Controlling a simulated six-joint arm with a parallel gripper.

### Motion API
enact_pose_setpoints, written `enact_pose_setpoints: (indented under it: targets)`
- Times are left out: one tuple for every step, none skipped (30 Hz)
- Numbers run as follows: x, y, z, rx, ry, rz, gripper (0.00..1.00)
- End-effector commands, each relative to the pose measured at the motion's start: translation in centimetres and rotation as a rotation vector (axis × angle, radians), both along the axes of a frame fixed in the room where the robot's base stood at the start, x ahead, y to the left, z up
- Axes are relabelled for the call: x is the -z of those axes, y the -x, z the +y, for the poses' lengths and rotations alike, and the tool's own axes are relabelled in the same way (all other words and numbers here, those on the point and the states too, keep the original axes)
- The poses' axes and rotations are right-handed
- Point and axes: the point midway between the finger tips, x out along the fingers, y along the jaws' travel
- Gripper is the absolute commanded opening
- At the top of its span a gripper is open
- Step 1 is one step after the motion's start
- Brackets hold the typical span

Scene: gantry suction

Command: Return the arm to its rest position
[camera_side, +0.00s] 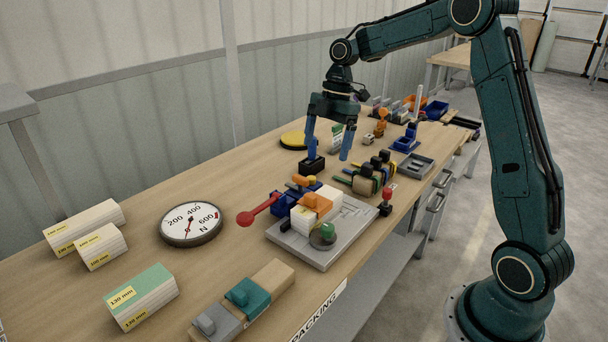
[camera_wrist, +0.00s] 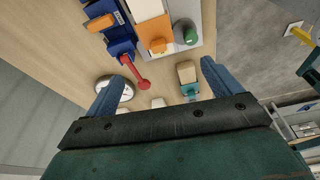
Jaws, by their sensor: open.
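My gripper (camera_side: 329,152) hangs below my dark green arm, above the wooden bench (camera_side: 158,193), with its two blue fingers spread apart.
A grey fixture plate (camera_side: 330,247) holds an orange-and-white part and a blue clamp with a red lever (camera_side: 259,211). A round dial (camera_side: 191,224), several labelled blocks (camera_side: 141,295) and wooden pieces stand to the left and front. Behind are more small tools and blue bins (camera_side: 435,109).

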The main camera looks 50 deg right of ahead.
Motion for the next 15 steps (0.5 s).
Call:
enact_pose_setpoints:
  targets:
    - [-0.8, 0.4, 0.6, 0.026, 0.007, -0.004, 0.90]
    - [-1.2, 0.7, 1.0, 0.048, 0.011, -0.005, 0.90]
    - [-1.8, 1.1, 1.5, 0.079, 0.016, -0.006, 0.90]
    - [-2.2, 1.4, 1.9, 0.104, 0.020, -0.008, 0.90]
    - [-2.7, 1.8, 2.2, 0.129, 0.025, -0.010, 0.90]
    - [-3.3, 2.3, 2.8, 0.166, 0.030, -0.012, 0.90]
    - [-3.7, 2.7, 3.2, 0.193, 0.033, -0.013, 0.90]
    - [-4.1, 3.1, 3.6, 0.222, 0.037, -0.016, 0.90]
    - [-4.7, 3.7, 4.1, 0.260, 0.041, -0.019, 0.90]
    - [-5.1, 4.2, 4.5, 0.287, 0.043, -0.021, 0.90]
    - [-5.4, 4.6, 4.9, 0.315, 0.046, -0.024, 0.90]
    - [-5.9, 5.3, 5.3, 0.352, 0.048, -0.028, 0.90]
    - [-6.2, 5.7, 5.7, 0.380, 0.049, -0.031, 0.90]
    - [-6.6, 6.2, 6.0, 0.408, 0.051, -0.035, 0.90]
    - [-7.0, 6.9, 6.5, 0.444, 0.052, -0.039, 0.90]
